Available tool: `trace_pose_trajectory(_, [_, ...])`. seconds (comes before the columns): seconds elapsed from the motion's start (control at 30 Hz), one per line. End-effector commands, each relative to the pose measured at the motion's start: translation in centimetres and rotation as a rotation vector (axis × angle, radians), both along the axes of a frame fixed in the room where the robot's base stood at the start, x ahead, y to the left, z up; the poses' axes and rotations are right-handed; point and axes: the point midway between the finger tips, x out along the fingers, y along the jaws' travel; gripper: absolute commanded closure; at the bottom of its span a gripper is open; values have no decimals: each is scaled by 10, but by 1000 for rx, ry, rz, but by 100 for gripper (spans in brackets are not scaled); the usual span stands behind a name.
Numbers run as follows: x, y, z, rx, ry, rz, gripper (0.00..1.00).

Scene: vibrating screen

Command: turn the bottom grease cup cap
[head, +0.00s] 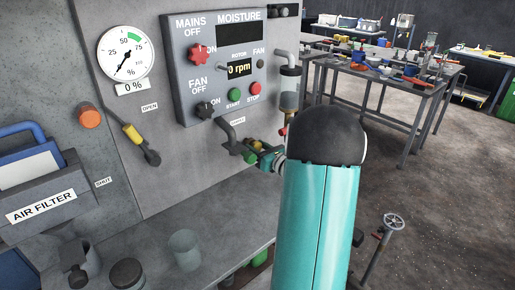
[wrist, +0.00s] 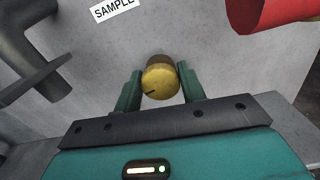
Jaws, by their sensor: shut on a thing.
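The grease cup cap (wrist: 160,82) is a round yellow knob with a short dark mark on its face, standing out from the grey panel in the wrist view. My gripper (wrist: 159,76) has one green finger on each side of it and is shut on it. In the head view my gripper (head: 264,156) is at the panel's lower right edge, below the control box; the cap is hard to make out there. Part of the gripper is hidden behind my arm.
The control box (head: 225,62) is above my gripper. A cup (head: 185,250) stands on the ledge at lower left.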

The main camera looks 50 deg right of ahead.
Motion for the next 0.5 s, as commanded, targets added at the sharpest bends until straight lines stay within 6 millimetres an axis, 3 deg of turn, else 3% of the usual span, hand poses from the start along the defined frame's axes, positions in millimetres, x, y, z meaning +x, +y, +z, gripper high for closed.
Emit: trace_pose_trajectory(0.5, [0,-1,0,212,-24,0,83])
